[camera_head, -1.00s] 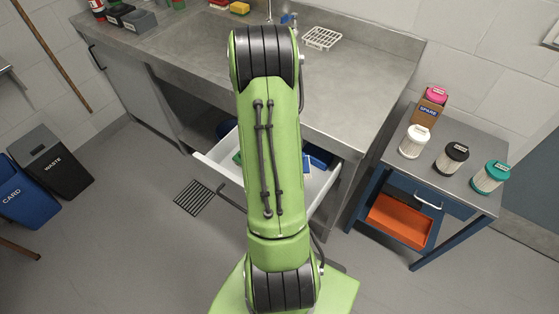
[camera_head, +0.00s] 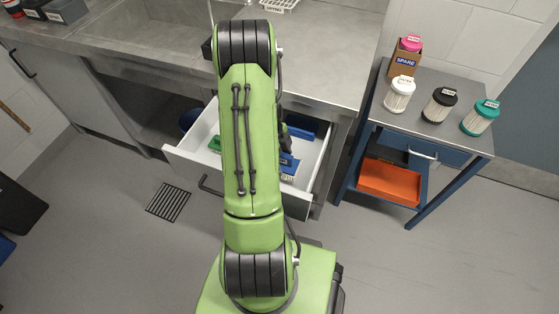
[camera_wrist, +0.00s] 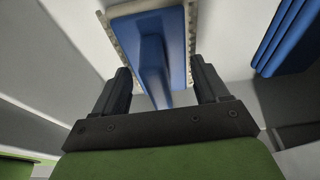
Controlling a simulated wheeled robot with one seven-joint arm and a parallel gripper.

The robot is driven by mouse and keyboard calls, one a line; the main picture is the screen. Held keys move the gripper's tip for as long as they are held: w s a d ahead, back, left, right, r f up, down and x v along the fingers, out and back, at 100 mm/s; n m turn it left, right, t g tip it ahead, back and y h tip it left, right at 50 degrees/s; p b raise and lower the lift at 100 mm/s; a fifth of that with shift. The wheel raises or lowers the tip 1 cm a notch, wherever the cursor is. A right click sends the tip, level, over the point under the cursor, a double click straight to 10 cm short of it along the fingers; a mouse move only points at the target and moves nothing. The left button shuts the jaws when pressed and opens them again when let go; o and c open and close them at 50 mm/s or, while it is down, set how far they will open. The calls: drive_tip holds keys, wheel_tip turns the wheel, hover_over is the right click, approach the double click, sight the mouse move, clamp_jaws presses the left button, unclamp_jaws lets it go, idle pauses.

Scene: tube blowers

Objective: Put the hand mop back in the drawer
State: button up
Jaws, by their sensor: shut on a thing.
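The hand mop, a blue block with a pale fringe, shows in the wrist view (camera_wrist: 176,55) between the two dark fingers of my gripper (camera_wrist: 162,80), which is shut on its blue handle. In the head view the mop (camera_head: 289,164) shows just right of my arm, over or inside the open white drawer (camera_head: 318,165). I cannot tell whether it touches the drawer floor. My arm hides most of the gripper and the drawer's middle in the head view.
A green thing (camera_head: 214,143) lies at the drawer's left and a blue ribbed thing (camera_head: 302,128) at its back right. The steel counter (camera_head: 310,75) overhangs the drawer. A blue cart (camera_head: 425,135) with canisters stands on the right. A floor grate (camera_head: 168,203) lies front left.

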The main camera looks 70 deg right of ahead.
drive_tip(key=shift+f, duration=0.75)
drive_tip(key=shift+f, duration=0.1)
drive_tip(key=shift+f+b, duration=0.15)
drive_tip(key=shift+b, duration=0.15)
drive_tip(key=o, duration=1)
drive_tip(key=p+v, duration=0.3)
drive_tip(key=v, duration=0.9)
drive_tip(key=shift+d+r+p, duration=0.1)
drive_tip(key=shift+r+p, duration=0.25)
drive_tip(key=shift+p, duration=0.05)
